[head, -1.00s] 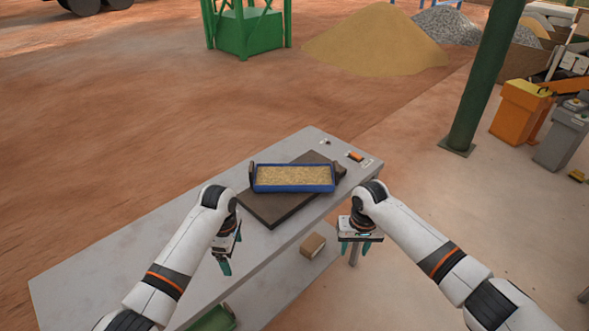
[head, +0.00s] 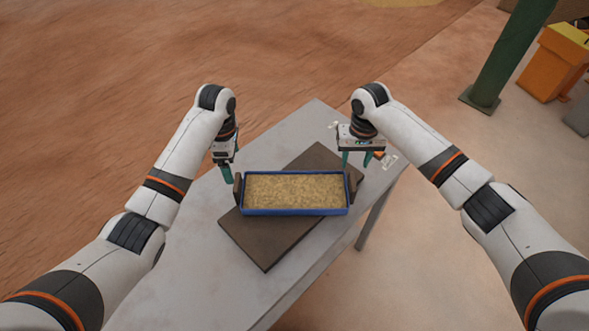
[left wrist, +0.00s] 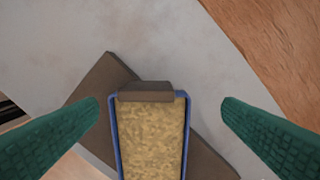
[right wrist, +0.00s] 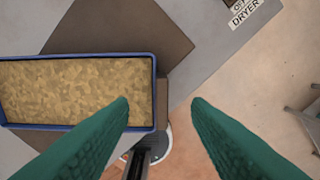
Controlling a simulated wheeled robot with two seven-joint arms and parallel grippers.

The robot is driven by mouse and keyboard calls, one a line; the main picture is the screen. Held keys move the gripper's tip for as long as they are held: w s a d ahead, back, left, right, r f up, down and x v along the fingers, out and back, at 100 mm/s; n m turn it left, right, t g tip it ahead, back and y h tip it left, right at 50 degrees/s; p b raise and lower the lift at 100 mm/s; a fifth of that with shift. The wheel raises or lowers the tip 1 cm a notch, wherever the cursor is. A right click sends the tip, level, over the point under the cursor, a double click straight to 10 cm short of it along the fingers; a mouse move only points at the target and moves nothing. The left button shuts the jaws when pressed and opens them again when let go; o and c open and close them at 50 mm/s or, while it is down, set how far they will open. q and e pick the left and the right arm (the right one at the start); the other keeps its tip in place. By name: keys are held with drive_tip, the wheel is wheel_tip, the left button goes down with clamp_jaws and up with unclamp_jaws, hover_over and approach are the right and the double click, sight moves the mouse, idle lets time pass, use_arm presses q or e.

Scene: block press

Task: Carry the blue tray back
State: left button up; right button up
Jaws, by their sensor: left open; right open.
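The blue tray (head: 297,211), filled with a tan granular material, lies on a dark brown board (head: 262,248) on the grey table. It has a dark handle block at each end. My left gripper (head: 226,175) is open and empty just beyond the tray's left end; in the left wrist view its fingers (left wrist: 160,118) stand apart, either side of the tray's end handle (left wrist: 145,91). My right gripper (head: 358,159) is open near the tray's right end. In the right wrist view its fingers (right wrist: 160,102) are apart, one in front of the tray's corner (right wrist: 148,68).
The grey table (head: 180,270) has bare room to the left and front. A small orange switch (head: 378,155) and a label are at its far right edge; the right wrist view shows the label reading DRYER (right wrist: 250,10). A green post (head: 510,55) and orange bin (head: 552,62) stand beyond.

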sight(237, 190)
use_arm(q)
drive_tip(key=s, duration=0.1)
drive_tip(key=s+r, duration=0.1)
drive_tip(key=shift+s, duration=0.3)
use_arm(e)
drive_tip(key=s, duration=0.1)
drive_tip(key=s+r, duration=0.1)
drive_tip(key=shift+s, duration=0.35)
use_arm(q)
drive_tip(key=shift+s, duration=0.15)
use_arm(e)
drive_tip(key=shift+s, duration=0.15)
use_arm(q)
drive_tip(key=f, duration=0.2)
drive_tip(key=w+f, duration=0.1)
drive_tip(key=shift+w+f, duration=0.1)
drive_tip(key=shift+f, duration=0.25)
use_arm(e)
drive_tip(key=f, duration=0.2)
drive_tip(key=w+f, duration=0.1)
drive_tip(key=shift+w+f, duration=0.15)
drive_tip(key=shift+f, duration=0.2)
use_arm(q)
wheel_tip(237, 190, down, 9)
drive_tip(key=shift+r, duration=0.2)
use_arm(e)
wheel_tip(237, 190, down, 9)
drive_tip(key=shift+r, duration=0.15)
